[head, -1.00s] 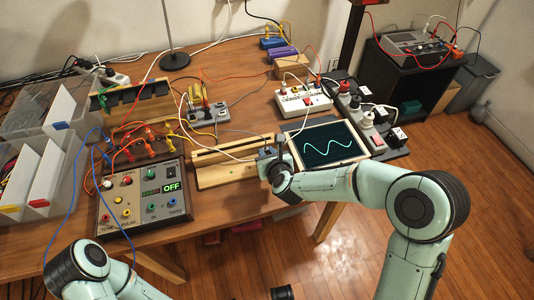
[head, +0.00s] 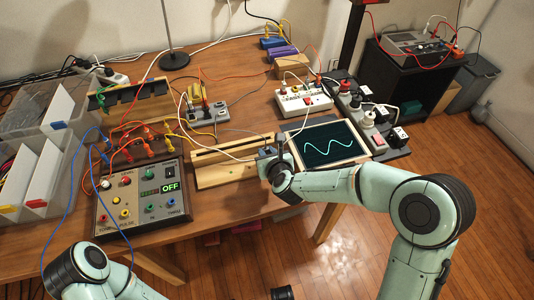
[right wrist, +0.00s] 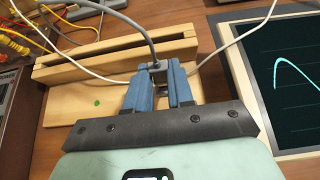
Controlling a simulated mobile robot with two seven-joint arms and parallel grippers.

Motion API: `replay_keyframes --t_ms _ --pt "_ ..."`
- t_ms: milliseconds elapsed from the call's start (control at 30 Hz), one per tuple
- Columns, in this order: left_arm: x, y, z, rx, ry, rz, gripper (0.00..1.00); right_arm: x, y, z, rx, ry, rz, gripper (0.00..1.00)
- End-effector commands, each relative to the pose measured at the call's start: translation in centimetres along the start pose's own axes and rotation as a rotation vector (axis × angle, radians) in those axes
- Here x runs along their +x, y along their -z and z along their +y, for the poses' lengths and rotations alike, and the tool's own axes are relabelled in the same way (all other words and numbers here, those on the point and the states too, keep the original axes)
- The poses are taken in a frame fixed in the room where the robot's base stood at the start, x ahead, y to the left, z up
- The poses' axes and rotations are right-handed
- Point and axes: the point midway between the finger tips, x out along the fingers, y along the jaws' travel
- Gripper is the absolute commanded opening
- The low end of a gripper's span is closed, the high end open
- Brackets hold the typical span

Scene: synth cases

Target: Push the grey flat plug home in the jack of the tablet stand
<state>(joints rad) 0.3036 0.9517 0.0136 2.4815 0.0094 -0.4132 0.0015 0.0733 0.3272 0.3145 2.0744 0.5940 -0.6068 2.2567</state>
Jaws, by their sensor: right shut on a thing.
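The wooden tablet stand (head: 235,165), a pale block with a long slot, lies on the bench; it also shows in the right wrist view (right wrist: 75,105). My right gripper (head: 267,153) is at the stand's right end. In the right wrist view its blue fingers (right wrist: 158,80) are shut on the small grey plug (right wrist: 156,67). A grey cable (right wrist: 135,22) runs from the plug away over the stand. The jack is hidden by the fingers and plug, so how deep the plug sits cannot be told. My left gripper is out of view; only part of that arm shows.
A framed screen with a green wave (head: 330,147) lies close right of my right gripper. White cables (right wrist: 232,38) cross near the gripper. A power strip (head: 372,120) lies behind the screen.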

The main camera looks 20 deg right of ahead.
Motion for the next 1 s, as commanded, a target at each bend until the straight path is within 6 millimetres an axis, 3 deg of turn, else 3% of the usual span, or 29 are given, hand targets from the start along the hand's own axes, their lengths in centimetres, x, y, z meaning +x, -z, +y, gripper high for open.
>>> replay_keyframes --t_ms 1000 --pt "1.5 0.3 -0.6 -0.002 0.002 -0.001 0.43 0.6 1.0 0.0 0.001 -0.001 0.001 0.0"
